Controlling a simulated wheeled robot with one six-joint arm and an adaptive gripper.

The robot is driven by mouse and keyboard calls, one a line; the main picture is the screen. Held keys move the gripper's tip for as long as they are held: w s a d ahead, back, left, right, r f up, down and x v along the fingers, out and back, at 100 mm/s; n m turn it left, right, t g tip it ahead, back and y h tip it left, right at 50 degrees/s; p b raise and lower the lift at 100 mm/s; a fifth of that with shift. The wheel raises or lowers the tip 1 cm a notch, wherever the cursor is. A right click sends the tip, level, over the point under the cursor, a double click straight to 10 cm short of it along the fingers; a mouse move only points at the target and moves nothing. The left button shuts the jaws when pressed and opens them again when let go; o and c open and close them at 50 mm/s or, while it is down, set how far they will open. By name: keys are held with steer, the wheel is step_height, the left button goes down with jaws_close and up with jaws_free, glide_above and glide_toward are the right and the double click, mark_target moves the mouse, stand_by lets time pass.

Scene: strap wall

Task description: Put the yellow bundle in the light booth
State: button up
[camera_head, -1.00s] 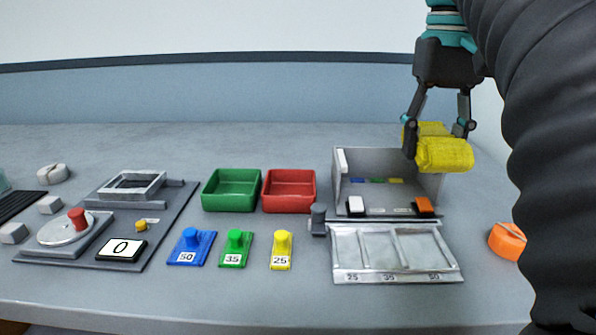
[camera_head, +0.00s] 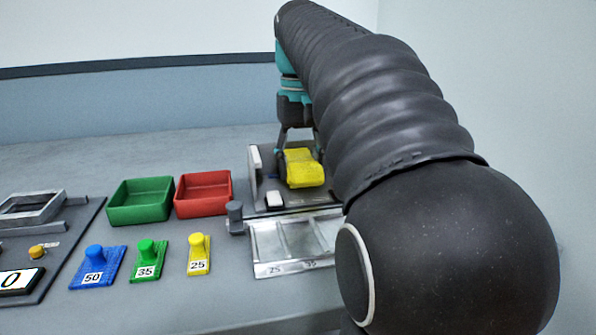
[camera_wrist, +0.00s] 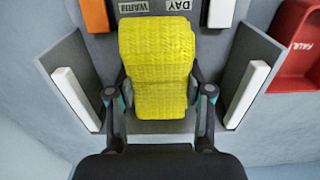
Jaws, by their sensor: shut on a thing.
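The yellow bundle (camera_head: 304,169) is a folded, woven-looking strap held in my gripper (camera_head: 300,158). In the head view it is inside or just above the grey light booth (camera_head: 262,196), between its side walls. In the wrist view the bundle (camera_wrist: 158,70) lies between my gripper's fingers (camera_wrist: 160,95), with the booth's side walls (camera_wrist: 82,80) left and right of it and the floor labels "DAY" and "WARM" beyond it. I cannot tell whether the bundle touches the booth floor. My arm hides the booth's right side in the head view.
A white switch (camera_head: 275,199) sits at the booth's front; an orange switch (camera_wrist: 96,15) shows in the wrist view. A sectioned tray (camera_head: 290,243) lies in front. A red bin (camera_head: 204,194) and a green bin (camera_head: 141,201) stand left. Knobbed blue, green and yellow blocks lie before the bins.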

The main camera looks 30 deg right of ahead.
mark_target(300, 157)
steer(key=shift+f, duration=0.45)
steer(key=shift+f, duration=0.2)
steer(key=o, duration=1.3)
steer(key=shift+c, duration=0.2)
steer(key=shift+r, duration=0.1)
steer(key=shift+r+p, duration=1)
steer(key=shift+r, duration=2.9)
